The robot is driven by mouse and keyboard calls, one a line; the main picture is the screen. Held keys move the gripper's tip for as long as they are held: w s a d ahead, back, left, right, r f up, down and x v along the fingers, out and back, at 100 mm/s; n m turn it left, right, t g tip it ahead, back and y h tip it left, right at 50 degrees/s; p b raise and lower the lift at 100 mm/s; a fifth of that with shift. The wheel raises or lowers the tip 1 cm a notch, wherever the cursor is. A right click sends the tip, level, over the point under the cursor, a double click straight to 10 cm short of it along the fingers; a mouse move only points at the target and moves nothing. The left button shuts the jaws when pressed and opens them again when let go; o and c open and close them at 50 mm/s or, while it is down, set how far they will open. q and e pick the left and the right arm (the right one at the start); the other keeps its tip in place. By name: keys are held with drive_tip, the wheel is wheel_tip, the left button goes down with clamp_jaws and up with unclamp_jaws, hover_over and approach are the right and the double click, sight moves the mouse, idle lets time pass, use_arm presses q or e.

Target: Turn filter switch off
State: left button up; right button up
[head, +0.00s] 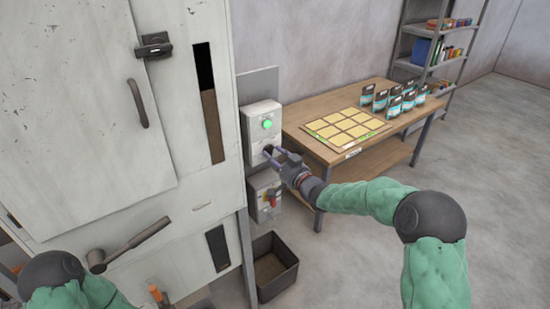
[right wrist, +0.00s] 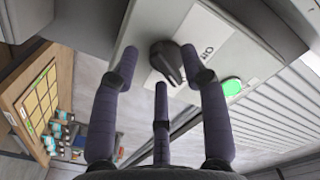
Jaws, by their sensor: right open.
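A grey control box (head: 258,117) with a lit green lamp (head: 267,124) is mounted beside the tall cabinet. In the right wrist view a black rotary knob (right wrist: 166,62) sits on the box face, on a white label with small dark marks that I cannot read clearly. The green lamp (right wrist: 231,86) shows to its right. My right gripper (head: 273,157) is at the lower part of this box. In the wrist view its fingers (right wrist: 163,77) are open, one on each side of the knob and a third below; contact cannot be told. My left gripper is out of view.
A second box (head: 260,188) with a red handle (head: 272,198) is just below. A dark bin (head: 277,279) stands on the floor. A wooden table (head: 300,110) to the right bears a mat with yellow squares (head: 347,125) and several bags (head: 393,103).

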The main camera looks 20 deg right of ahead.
drive_tip(key=shift+c, duration=0.3)
clamp_jaws()
drive_tip(key=shift+w+d+r+n+b, duration=0.1)
drive_tip(key=shift+d+n+b, duration=0.05)
drive_tip(key=shift+n+b, duration=2.8)
drive_tip(key=shift+d+r+n+b, duration=0.1)
drive_tip(key=shift+n+b, duration=2.75)
drive_tip(key=shift+n, duration=0.2)
